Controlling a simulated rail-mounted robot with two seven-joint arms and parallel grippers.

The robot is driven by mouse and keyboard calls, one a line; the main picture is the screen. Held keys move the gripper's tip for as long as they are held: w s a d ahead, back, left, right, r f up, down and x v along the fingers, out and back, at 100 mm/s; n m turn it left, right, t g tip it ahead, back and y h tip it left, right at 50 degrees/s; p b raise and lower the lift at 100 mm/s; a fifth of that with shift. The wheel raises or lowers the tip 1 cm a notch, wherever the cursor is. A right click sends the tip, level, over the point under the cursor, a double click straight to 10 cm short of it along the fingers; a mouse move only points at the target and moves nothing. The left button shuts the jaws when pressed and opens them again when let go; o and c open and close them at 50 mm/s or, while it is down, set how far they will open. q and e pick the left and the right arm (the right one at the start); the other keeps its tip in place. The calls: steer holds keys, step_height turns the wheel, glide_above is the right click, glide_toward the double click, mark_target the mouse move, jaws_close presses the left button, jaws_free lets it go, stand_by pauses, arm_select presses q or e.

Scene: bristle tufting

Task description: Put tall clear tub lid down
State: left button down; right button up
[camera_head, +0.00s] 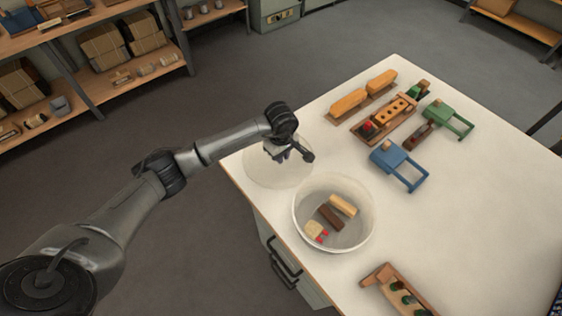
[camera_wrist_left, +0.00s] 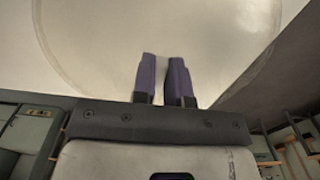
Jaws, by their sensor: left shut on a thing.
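The clear lid (camera_head: 265,177) is a round, see-through disc at the table's left corner, part of it reaching past the table edge. My left gripper (camera_head: 284,155) is over it, shut on it. In the left wrist view the lid (camera_wrist_left: 105,45) fills the top, and the fingers of my left gripper (camera_wrist_left: 165,78) are close together at it. I cannot tell whether the lid touches the table. The tall clear tub (camera_head: 366,232) stands open just right of the lid, with several wooden and brown pieces and small red bits inside. My right gripper is not in view.
The white table (camera_head: 460,210) has a clear middle and right. Toward its back are a blue stand (camera_head: 398,165), a green stand (camera_head: 450,118), a wooden block holder (camera_head: 385,122) and orange-brown brush blocks (camera_head: 350,103). A wooden rack (camera_head: 395,290) is at the front.

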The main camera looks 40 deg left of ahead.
arm_select(q)
steer(key=shift+f+b, duration=0.3)
steer(key=shift+f, duration=1.55)
steer(key=shift+f, duration=0.15)
steer(key=c, duration=1.1)
jaws_free()
steer(key=shift+c, duration=0.2)
